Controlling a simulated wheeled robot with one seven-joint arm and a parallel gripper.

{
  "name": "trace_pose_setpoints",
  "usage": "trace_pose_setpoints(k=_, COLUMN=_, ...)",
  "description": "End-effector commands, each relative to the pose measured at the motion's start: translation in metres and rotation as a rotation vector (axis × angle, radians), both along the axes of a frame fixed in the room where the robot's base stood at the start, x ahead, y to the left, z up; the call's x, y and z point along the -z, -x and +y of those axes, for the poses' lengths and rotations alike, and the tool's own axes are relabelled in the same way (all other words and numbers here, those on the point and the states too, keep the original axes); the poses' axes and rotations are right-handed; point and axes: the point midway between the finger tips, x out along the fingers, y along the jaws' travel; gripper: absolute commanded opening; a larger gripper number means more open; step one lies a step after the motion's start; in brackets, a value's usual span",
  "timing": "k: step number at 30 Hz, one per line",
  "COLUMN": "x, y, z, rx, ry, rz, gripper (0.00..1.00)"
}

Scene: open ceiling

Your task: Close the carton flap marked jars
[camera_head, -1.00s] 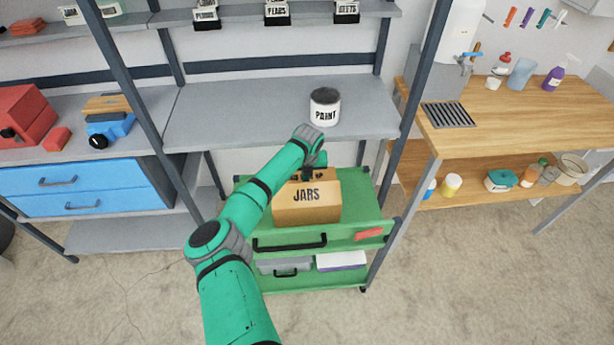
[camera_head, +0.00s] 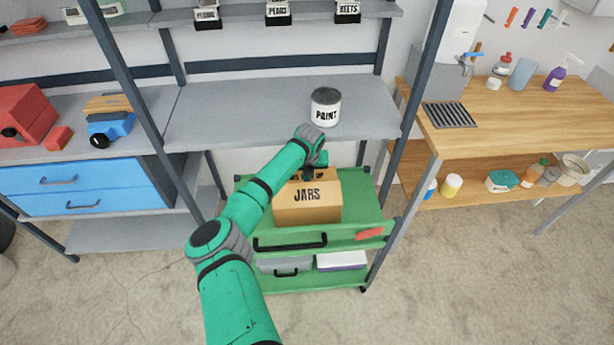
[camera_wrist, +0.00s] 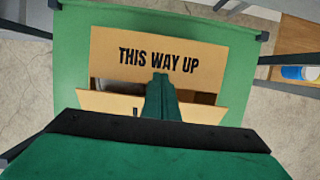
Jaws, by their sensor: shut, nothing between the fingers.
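The tan carton (camera_head: 306,212) stands on the green cart's top, with JARS on the panel facing me. In the wrist view its far flap (camera_wrist: 158,57) reads THIS WAY UP and lies roughly flat. A dark gap separates it from the near flap (camera_wrist: 205,108), whose lettering is mostly hidden by my gripper. The near flap's exact tilt is unclear. My gripper (camera_head: 308,177) is over the carton's top; in the wrist view its shut, empty fingers (camera_wrist: 162,78) cover the middle of the gap. I cannot tell whether they touch a flap.
The green cart (camera_head: 362,205) has bare top around the carton and a red item (camera_head: 369,234) at its front right. A grey shelf (camera_head: 240,112) with a paint can (camera_head: 325,107) stands above and behind. A shelf post (camera_head: 408,130) rises at the right.

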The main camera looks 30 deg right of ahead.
Motion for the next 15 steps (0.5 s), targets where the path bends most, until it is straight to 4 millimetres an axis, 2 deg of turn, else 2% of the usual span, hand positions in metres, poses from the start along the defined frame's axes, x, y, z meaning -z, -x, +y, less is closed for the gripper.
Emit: trace_pose_setpoints(k=15, x=-0.017, y=0.0, z=0.001, rx=-0.001, ry=0.001, rz=-0.001, gripper=0.0)
